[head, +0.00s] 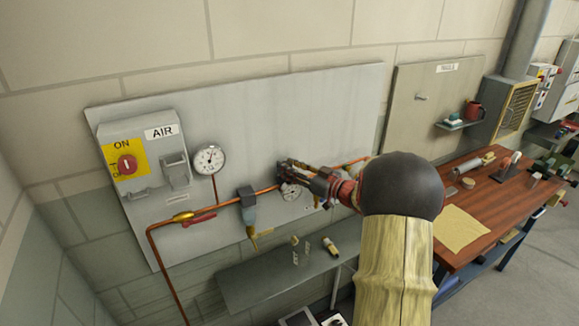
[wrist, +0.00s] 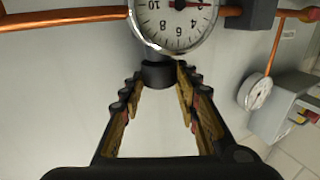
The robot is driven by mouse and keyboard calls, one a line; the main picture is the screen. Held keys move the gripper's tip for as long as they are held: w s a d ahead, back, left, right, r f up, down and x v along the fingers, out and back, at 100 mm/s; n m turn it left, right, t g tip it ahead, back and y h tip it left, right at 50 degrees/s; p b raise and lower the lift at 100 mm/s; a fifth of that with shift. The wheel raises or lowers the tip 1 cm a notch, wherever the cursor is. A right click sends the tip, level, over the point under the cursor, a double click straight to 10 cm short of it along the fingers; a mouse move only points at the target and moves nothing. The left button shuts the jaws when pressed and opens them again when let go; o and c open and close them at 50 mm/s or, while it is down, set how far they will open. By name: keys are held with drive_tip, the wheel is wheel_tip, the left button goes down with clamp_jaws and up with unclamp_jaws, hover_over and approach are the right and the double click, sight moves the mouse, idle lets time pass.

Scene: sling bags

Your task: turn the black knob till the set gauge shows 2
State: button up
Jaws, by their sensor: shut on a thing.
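The black knob (wrist: 158,75) shows in the wrist view just below the set gauge, between my gripper's fingertips. My gripper (wrist: 158,77) is shut on it from both sides. The set gauge (wrist: 174,24) has a white dial and appears upside down there; its red needle points right. The numeral at the needle tip is partly cut off and hard to read. In the head view my gripper (head: 284,168) is at the grey panel, and the set gauge (head: 291,192) is partly covered by it.
A copper pipe (head: 160,229) runs across the panel (head: 330,95). A second gauge (head: 208,160), a yellow valve with red lever (head: 196,219), a filter bowl (head: 249,215) and the AIR switch box (head: 140,160) lie left. A grey shelf (head: 240,285) is below; a wooden bench (head: 500,205) is right.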

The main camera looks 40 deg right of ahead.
drive_tip(key=shift+r, duration=0.15)
drive_tip(key=o, duration=0.9)
drive_tip(key=s, duration=0.4)
drive_tip(key=s+d, duration=0.1)
drive_tip(key=s, duration=0.3)
drive_tip(key=s+d, duration=0.1)
drive_tip(key=s, duration=0.2)
drive_tip(key=shift+s, duration=0.4)
